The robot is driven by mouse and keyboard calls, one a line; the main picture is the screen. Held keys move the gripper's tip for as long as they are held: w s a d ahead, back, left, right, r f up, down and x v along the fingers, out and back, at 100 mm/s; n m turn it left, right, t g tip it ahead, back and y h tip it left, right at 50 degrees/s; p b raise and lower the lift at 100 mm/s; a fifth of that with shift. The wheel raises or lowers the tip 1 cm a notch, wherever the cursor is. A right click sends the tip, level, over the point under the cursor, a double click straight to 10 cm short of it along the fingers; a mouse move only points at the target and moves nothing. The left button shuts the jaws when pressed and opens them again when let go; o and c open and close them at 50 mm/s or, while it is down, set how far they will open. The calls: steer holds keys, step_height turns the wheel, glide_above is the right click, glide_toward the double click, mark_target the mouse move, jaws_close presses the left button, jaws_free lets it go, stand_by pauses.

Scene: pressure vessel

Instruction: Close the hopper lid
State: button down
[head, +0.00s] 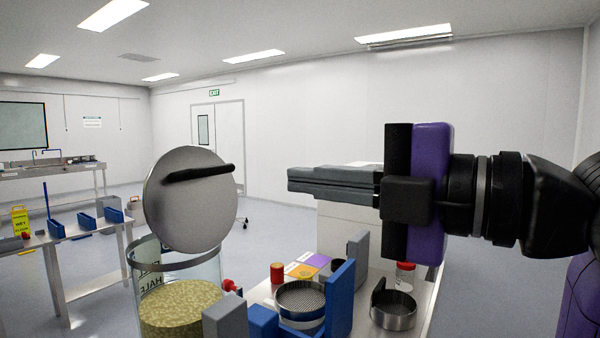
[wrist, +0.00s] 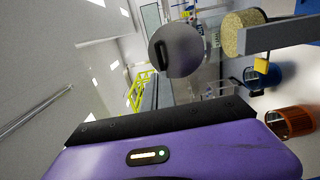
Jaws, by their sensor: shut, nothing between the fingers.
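The hopper lid (head: 190,200) is a round grey metal disc with a black bar handle. It stands open, tilted up above the rim of the clear hopper (head: 176,262), which holds yellowish granular material (head: 180,310). The lid also shows in the wrist view (wrist: 183,50), with its dark handle. My gripper (head: 292,181) is shut and empty. It points left, at about the lid's height, to the right of the lid and apart from it.
Below my gripper, a bench holds a sieve (head: 300,299), a blue upright bracket (head: 340,298), a metal pan (head: 393,308) and a red-capped jar (head: 405,275). A side table (head: 75,262) with blue bins stands at left. The air between gripper and lid looks clear.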

mark_target(216, 170)
steer(key=p+x, duration=0.3)
steer(key=x, duration=0.7)
steer(key=shift+w+a+r, duration=0.1)
steer(key=shift+w+a, duration=0.05)
steer(key=shift+a, duration=0.15)
steer(key=shift+w+a, duration=0.45)
steer(key=shift+w+a, duration=0.1)
steer(key=shift+a, duration=0.05)
